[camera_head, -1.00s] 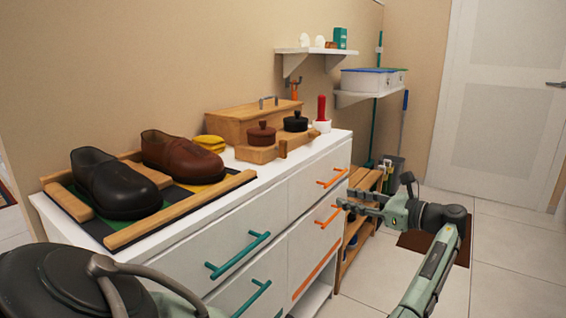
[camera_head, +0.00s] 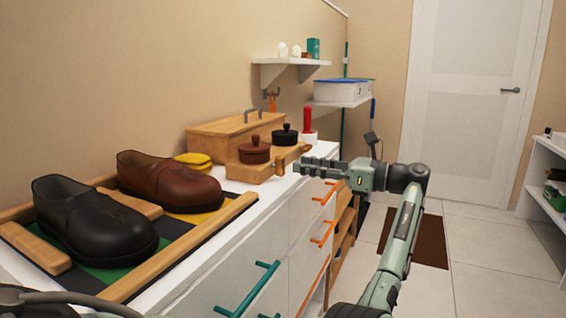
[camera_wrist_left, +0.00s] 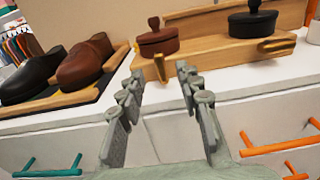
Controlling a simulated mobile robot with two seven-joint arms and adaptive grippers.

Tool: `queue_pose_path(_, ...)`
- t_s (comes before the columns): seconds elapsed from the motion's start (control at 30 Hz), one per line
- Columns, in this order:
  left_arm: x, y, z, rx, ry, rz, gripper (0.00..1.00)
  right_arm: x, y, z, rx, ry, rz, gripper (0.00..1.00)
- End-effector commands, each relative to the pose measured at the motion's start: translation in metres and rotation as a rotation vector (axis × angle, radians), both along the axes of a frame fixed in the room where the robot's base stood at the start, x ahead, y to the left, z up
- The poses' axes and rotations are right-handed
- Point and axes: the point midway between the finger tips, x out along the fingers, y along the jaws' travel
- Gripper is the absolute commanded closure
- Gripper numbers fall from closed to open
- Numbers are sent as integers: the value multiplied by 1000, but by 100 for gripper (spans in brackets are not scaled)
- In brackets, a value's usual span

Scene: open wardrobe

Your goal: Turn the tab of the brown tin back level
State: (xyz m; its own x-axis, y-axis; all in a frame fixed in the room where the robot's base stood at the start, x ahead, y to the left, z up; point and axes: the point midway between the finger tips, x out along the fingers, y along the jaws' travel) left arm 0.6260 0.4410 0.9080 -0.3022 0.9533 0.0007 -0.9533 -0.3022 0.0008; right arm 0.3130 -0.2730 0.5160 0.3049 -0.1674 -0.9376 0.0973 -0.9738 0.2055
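The brown tin (camera_head: 254,151) sits with its lid on in a wooden stand (camera_head: 250,172) on the white dresser; it also shows in the left wrist view (camera_wrist_left: 158,44). Its wooden tab (camera_head: 280,167) stands upright at the stand's front; the wrist view shows the tab (camera_wrist_left: 161,68) just beyond my fingertips. The black tin (camera_head: 285,136) is beside it, and its tab (camera_wrist_left: 276,46) lies about level. My left gripper (camera_head: 300,167) is open and empty, pointing at the brown tin's tab, apparently short of touching it. My right gripper is not in view.
A brown shoe (camera_head: 170,181) and a black shoe (camera_head: 92,222) stand in a wood-framed tray on the left. A wooden box (camera_head: 235,129) is behind the tins. A red object (camera_head: 307,120) stands in a white base to their right. Orange handles (camera_head: 322,233) project from the dresser front.

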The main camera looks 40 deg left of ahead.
Motion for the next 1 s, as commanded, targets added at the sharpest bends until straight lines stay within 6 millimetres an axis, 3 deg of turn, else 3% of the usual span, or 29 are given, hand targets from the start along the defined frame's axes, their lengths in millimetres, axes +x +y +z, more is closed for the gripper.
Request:
queue_pose_path(0.3, -15, 46, 0, 0, 0, 1, 66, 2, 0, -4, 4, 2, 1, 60)
queue_pose_path(0.7, -17, 55, 0, 0, 1, 0, 66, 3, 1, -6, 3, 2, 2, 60)
queue_pose_path(1.0, -17, 55, 0, 0, 1, -1, 100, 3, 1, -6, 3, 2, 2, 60)
